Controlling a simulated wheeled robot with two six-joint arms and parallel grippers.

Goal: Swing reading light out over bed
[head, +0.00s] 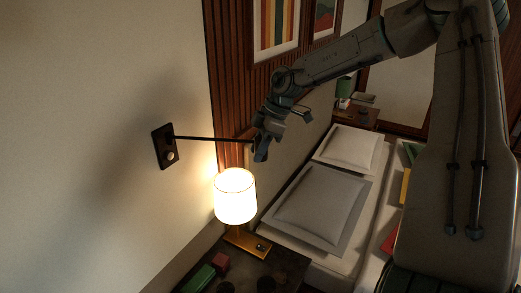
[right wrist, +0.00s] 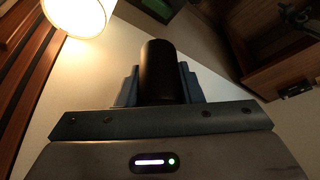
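The reading light has a dark wall plate (head: 165,147) on the cream wall and a thin dark arm (head: 213,139) reaching right from it. Its dark cylindrical head (right wrist: 160,72) shows in the right wrist view between my fingers. My right gripper (head: 262,148) is at the far end of the thin arm, with a finger close against each side of the head, and looks shut on it. In the head view the gripper mostly hides the light's head. The bed (head: 342,257), with pale pillows, lies to the right of the gripper and lower. My left gripper is not in view.
A lit table lamp (head: 235,196) stands just below the gripper on a dark nightstand (head: 285,268), with green and red blocks (head: 220,263) nearby. Framed pictures (head: 277,28) hang on the slatted wall. A green lamp (head: 343,88) stands beyond the bed.

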